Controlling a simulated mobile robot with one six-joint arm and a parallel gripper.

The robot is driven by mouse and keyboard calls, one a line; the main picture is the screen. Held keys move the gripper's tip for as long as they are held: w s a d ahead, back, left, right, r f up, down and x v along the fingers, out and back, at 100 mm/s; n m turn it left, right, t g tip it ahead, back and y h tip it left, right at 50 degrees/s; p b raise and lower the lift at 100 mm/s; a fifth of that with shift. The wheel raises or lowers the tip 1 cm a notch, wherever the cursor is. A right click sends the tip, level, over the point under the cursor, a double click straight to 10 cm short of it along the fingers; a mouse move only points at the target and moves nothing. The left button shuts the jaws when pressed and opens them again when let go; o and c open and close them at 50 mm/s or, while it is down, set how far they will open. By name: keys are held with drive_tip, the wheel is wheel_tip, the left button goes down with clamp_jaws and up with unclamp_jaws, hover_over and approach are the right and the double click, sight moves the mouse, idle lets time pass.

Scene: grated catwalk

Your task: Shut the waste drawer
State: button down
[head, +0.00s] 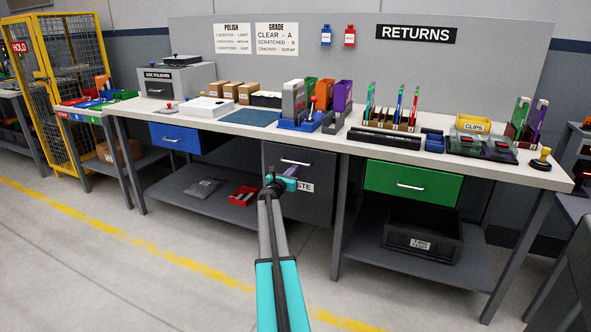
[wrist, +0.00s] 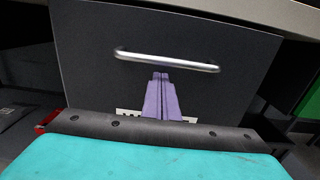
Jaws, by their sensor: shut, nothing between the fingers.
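The waste drawer (head: 322,170) has a dark grey front below the middle of the bench. Its silver bar handle (head: 296,162) runs across the upper part. The drawer front fills much of the wrist view (wrist: 90,75), with the handle (wrist: 165,60) near its middle. I cannot tell how far the front stands out from the bench. My gripper (head: 291,171) is in front of it, its purple fingers (wrist: 161,76) together and empty, tips just below the handle in the picture. Contact is unclear. My gripper and wrist partly hide the white label (head: 305,187).
A blue drawer (head: 175,137) is to the left and a green drawer (head: 412,184) to the right. The benchtop (head: 235,128) above holds sorting racks and boxes. A lower shelf (head: 180,196) holds a red tray (head: 243,195). The floor in front is clear.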

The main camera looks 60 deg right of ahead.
drive_tip(key=s+a, duration=0.2)
drive_tip(key=a, duration=1.2)
drive_tip(key=shift+w, duration=0.1)
idle(0.6)
